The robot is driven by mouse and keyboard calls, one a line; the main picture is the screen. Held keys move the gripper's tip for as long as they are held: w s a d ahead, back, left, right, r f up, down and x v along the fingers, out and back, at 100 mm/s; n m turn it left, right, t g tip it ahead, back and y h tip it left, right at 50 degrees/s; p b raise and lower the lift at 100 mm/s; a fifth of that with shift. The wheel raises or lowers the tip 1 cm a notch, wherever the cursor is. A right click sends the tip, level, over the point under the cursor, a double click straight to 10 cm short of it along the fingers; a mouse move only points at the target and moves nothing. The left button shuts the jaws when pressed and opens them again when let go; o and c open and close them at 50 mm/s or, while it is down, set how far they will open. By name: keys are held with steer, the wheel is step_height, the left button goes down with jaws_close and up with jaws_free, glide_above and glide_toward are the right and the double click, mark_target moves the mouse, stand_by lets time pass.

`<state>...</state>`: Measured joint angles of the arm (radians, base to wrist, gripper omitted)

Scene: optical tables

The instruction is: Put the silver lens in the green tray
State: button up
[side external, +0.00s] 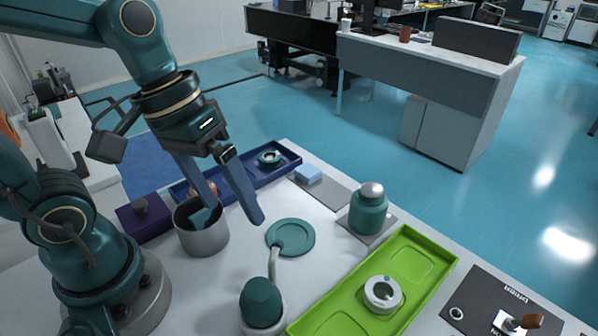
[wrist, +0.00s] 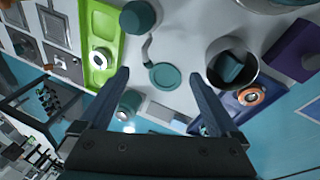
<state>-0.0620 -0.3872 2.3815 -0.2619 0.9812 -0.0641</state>
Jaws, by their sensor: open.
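A silver-white ring-shaped lens (side external: 383,294) with a teal mark lies in the green tray (side external: 424,240). This lens also shows in the wrist view (wrist: 100,59), inside the green tray (wrist: 104,22). My gripper (side external: 232,210) is open and empty, above the table between the grey pot and the teal round plate. In the wrist view its two fingers (wrist: 158,76) stand wide apart, with the lens outside them to the left.
A blue tray (side external: 236,184) at the back holds a teal ring (side external: 269,157) and a copper ring (wrist: 250,96). A grey pot (side external: 203,238) with a teal block inside, a teal round plate (side external: 291,237), a teal silver-topped bottle (side external: 368,212) and a teal knobbed stand (side external: 261,302) occupy the table.

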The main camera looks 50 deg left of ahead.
steer(key=a+m+t, duration=0.1)
steer(key=a+r+m+t+y, duration=0.1)
steer(key=s+a+m+t+y, duration=0.1)
steer(key=shift+a+r, duration=0.25)
steer(key=shift+r, duration=0.1)
stand_by(1.0)
